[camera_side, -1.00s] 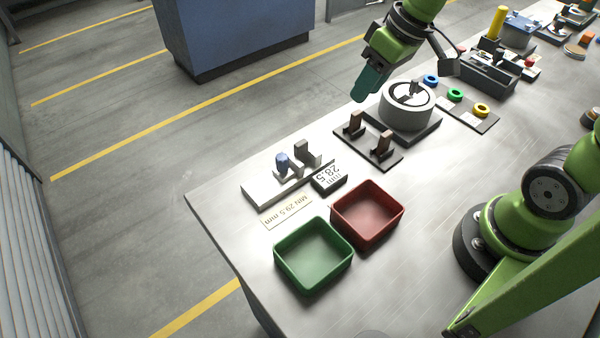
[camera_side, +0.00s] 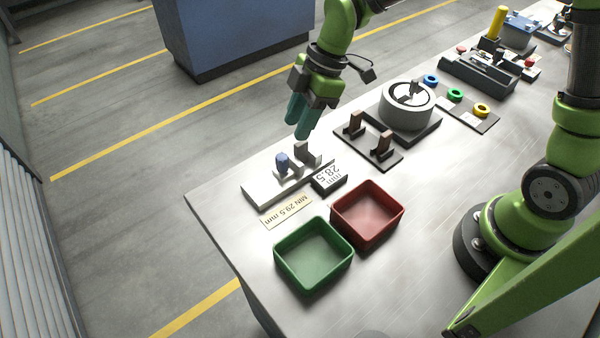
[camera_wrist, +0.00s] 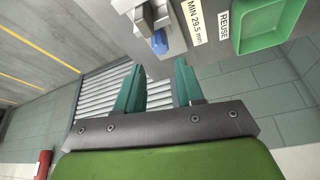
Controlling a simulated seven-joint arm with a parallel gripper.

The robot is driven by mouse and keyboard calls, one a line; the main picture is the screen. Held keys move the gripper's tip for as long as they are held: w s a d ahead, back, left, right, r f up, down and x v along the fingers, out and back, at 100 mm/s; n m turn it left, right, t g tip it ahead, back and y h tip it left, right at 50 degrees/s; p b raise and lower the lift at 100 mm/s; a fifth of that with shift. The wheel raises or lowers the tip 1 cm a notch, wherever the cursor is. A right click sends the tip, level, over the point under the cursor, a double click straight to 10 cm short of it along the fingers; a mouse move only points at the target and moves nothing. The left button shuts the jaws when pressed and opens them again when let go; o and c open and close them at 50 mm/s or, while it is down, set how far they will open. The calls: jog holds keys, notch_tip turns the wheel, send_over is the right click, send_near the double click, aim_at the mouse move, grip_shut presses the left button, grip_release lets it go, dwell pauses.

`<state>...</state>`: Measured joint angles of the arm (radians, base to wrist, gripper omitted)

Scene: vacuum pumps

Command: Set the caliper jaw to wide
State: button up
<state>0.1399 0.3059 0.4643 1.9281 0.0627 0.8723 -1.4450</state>
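The caliper (camera_side: 288,177) is a light bar lying at the table's far left edge, with a grey jaw block (camera_side: 308,154) standing on it and a blue piece (camera_side: 282,162) beside that block. A small dark display (camera_side: 328,179) next to it reads 28.5 mm. My gripper (camera_side: 300,129) hangs above the caliper, its teal fingers pointing down near the grey jaw block and apart from it. In the wrist view the two fingers (camera_wrist: 158,78) are spread with nothing between them; the jaw block (camera_wrist: 150,18) and blue piece (camera_wrist: 159,41) show beyond them.
A label (camera_side: 287,211) reads MIN 29.5 mm. A green tray (camera_side: 314,282) and a red tray (camera_side: 367,242) stand in front of the caliper. A dark stand with brown posts (camera_side: 381,147) and a round grey pump (camera_side: 406,112) sit to the right. The front table area is clear.

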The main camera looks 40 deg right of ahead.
aim_at(284, 156)
jog(key=x, duration=0.9)
jog(key=shift+a+f, duration=0.1)
jog(key=shift+f, duration=0.3)
grip_shut()
jog(key=shift+a, duration=0.1)
